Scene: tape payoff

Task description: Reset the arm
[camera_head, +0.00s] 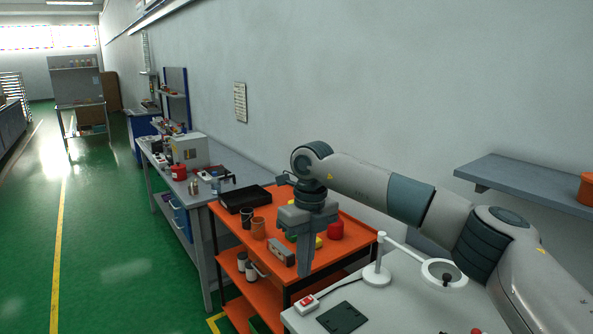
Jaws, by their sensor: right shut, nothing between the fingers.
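My right arm reaches in from the right edge and bends down at the wrist. My right gripper (305,262) hangs pointing down in front of the orange cart, with its fingers together and nothing between them. It hides part of the cart's top and some of the items on it. My left gripper is not in view.
A white table (405,295) with a ring-headed lamp (443,271) stands in front. Green floor (125,265) is clear at left.

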